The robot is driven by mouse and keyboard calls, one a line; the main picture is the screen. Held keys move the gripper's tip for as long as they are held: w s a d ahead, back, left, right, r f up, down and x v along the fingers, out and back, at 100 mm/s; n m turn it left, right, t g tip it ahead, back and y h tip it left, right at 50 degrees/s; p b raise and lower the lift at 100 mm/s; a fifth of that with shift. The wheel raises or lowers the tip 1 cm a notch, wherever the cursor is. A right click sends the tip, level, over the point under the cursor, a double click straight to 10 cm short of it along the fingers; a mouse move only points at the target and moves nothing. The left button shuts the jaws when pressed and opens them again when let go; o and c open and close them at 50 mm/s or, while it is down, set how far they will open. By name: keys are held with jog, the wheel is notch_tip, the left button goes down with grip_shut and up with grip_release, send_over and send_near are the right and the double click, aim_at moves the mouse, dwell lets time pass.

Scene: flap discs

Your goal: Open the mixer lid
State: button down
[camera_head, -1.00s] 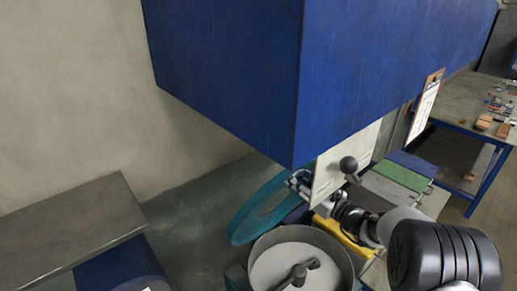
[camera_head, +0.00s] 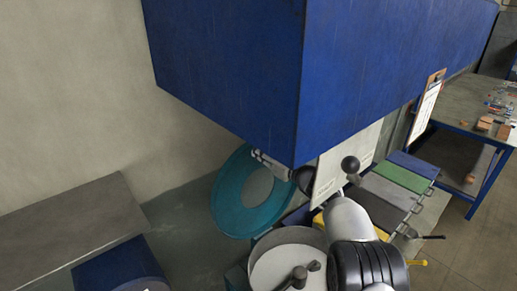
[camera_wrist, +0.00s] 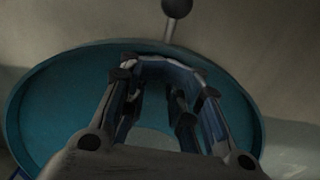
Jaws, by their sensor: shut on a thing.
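The mixer lid (camera_head: 228,208) is a teal disc with a raised rim and a paler round centre. It stands tilted up behind the mixer bowl (camera_head: 262,243), clear of the bowl's mouth. The open grey bowl shows a pale inside and a dark mixing arm (camera_head: 299,277). My gripper (camera_head: 258,155) is at the lid's upper right edge, partly against the blue box. In the wrist view my gripper (camera_wrist: 160,65) spans in front of the teal lid (camera_wrist: 55,100), its fingers shut on it; the exact part gripped is hard to make out.
A large blue box (camera_head: 225,70) hangs close above my arm. Colored bins (camera_head: 400,180) lie to the right, a grey bench (camera_head: 65,235) to the left.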

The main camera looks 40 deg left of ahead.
jog(key=shift+d, duration=0.1)
dwell(0.3)
jog(key=d+b, duration=0.4)
jog(key=d, duration=0.5)
jog(key=shift+s, duration=0.35)
